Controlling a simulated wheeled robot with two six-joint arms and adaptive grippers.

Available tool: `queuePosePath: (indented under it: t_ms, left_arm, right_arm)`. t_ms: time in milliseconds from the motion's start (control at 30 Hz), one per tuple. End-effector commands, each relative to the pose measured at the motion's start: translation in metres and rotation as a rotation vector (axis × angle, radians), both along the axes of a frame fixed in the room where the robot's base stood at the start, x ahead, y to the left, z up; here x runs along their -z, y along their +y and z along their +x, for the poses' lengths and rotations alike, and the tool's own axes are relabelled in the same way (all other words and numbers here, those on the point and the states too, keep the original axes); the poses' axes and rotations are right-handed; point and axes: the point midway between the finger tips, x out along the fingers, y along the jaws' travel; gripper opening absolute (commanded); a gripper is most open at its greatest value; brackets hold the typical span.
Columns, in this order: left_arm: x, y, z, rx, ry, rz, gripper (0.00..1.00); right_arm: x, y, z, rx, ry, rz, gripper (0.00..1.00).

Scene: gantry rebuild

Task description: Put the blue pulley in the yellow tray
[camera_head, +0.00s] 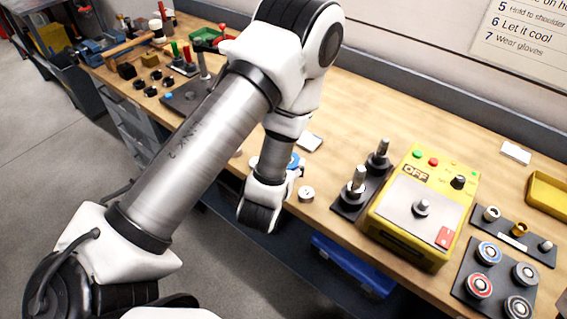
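The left gripper's fingers are hidden. My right gripper is not in view.
A yellow control box (425,205) stands right of centre, with a dark two-post stand (361,187) beside it. A dark plate with small parts (513,236) lies before the tray. A small round part (306,194) sits near the front edge. Tools fill the far left.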

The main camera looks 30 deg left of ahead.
Motion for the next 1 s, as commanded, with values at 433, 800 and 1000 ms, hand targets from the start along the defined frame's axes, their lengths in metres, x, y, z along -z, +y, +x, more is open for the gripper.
queuePosePath:
  t_ms: [433, 800, 1000]
  left_arm:
    - [0.021, 0.038, 0.043, 0.002, 0.004, 0.003, 0.19]
    - [0.039, 0.038, 0.044, -0.001, -0.001, 0.002, 0.19]
    - [0.041, 0.038, 0.044, -0.001, -0.001, 0.002, 0.85]
  right_arm:
    - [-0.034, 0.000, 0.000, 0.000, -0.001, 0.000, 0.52]
    - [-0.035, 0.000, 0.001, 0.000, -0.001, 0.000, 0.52]
    - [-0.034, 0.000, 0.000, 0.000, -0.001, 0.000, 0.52]
